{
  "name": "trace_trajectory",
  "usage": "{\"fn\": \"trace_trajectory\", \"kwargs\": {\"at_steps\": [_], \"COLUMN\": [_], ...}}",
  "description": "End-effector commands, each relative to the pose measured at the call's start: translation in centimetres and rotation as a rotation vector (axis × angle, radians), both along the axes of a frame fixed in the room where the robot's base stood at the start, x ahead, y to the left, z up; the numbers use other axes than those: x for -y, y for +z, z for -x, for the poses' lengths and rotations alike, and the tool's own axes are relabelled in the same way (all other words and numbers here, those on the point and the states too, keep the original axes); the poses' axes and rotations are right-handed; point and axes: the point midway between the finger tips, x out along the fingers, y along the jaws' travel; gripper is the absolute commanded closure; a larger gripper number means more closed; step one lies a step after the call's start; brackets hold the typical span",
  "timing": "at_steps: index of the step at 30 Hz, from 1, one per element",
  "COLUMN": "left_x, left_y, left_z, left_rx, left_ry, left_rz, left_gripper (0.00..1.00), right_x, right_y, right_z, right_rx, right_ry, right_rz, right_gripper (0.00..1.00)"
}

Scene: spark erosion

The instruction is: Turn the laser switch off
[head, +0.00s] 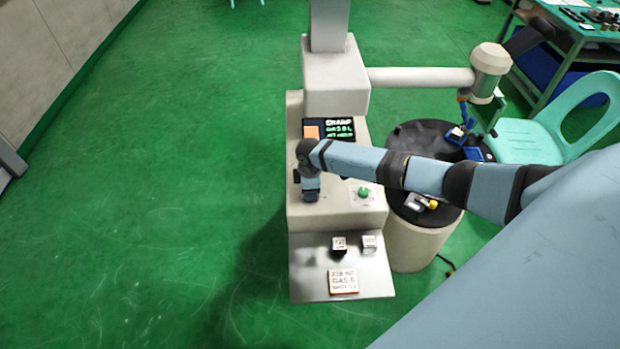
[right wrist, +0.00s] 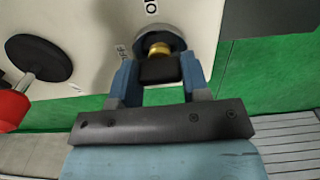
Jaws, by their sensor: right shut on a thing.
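The laser switch, a black knob (right wrist: 160,70) with a brass collar on a round grey base, is on the pale panel in the right wrist view. My right gripper (right wrist: 160,84) has one finger on each side of this knob and is shut on it. In the head view my right gripper (head: 311,195) points down at the left part of the sloping console (head: 335,218) and hides the switch. My left gripper is not in view.
A green button (head: 363,192) is right of the gripper, and a small display (head: 340,129) is above. A red knob (right wrist: 12,108) shows at the wrist view's left. A metal shelf (head: 310,280) with small blocks is in front. A black-topped drum and green chair (head: 545,140) stand right.

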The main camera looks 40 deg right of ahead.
Motion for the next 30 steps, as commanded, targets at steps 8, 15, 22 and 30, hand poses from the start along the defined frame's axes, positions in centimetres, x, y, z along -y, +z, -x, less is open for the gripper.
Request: {"fn": "trace_trajectory", "kwargs": {"at_steps": [8, 15, 22, 30], "left_x": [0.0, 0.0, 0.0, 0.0], "left_y": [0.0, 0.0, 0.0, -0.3], "left_z": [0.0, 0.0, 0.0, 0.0], "left_rx": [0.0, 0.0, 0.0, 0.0], "left_ry": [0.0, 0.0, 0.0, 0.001], "left_rz": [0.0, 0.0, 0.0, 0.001], "left_gripper": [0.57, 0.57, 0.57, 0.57], "right_x": [-0.1, 0.0, 0.0, 0.0], "right_y": [0.1, 0.1, 0.2, 4.2], "right_z": [-0.1, -0.1, 0.0, -0.1], "right_rx": [0.003, 0.001, 0.001, 0.004], "right_ry": [0.003, 0.002, 0.001, 0.003], "right_rz": [-0.001, 0.0, 0.001, 0.0], "right_gripper": [0.81, 0.32, 0.32, 0.32]}}
